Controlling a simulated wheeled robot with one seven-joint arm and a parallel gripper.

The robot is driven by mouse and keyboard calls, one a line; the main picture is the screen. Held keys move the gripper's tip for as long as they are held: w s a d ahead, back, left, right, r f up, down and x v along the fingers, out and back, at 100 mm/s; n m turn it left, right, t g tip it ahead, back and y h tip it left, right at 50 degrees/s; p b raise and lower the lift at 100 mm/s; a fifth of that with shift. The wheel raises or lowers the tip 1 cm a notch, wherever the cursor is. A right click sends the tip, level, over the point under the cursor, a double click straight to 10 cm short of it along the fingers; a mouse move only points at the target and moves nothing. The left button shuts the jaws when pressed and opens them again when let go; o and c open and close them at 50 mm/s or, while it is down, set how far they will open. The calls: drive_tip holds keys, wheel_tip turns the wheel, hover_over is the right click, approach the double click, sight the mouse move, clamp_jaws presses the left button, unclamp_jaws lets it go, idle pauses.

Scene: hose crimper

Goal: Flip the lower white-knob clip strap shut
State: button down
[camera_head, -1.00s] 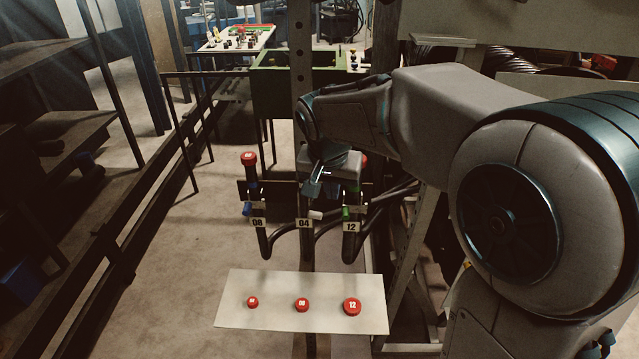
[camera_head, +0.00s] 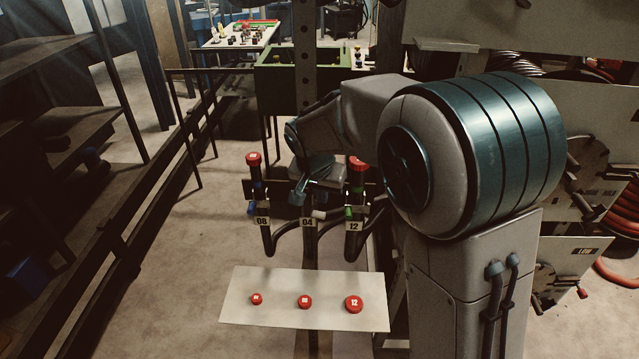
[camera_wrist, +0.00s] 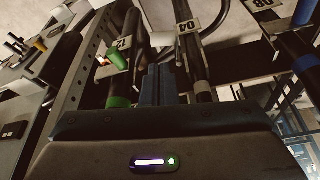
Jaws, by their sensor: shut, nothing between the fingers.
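The lower white-knob clip shows in the head view as a white knob (camera_head: 319,214) sticking out right of the middle hose, just above the 04 tag (camera_head: 308,222). Its strap is too small and dark to tell its angle. My gripper (camera_head: 298,192) is shut and empty, in front of the middle hose, above and left of the white knob, apart from it. In the wrist view, my shut fingers (camera_wrist: 161,84) lie between the green-knob hose and the middle hose with its 04 tag (camera_wrist: 187,27). The top of the middle hose is hidden behind my gripper.
A blue knob (camera_head: 252,209) and 08 tag (camera_head: 262,221) are on the left hose. A green knob (camera_wrist: 118,60) is on the right hose, near the 12 tag (camera_head: 354,226). Red caps top both outer hoses. A pale board (camera_head: 240,312) with three red caps lies below.

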drive_tip(key=shift+p+x, duration=0.3)
drive_tip(key=shift+x, duration=1.9)
drive_tip(key=shift+m+b, duration=0.3)
drive_tip(key=shift+b, duration=0.05)
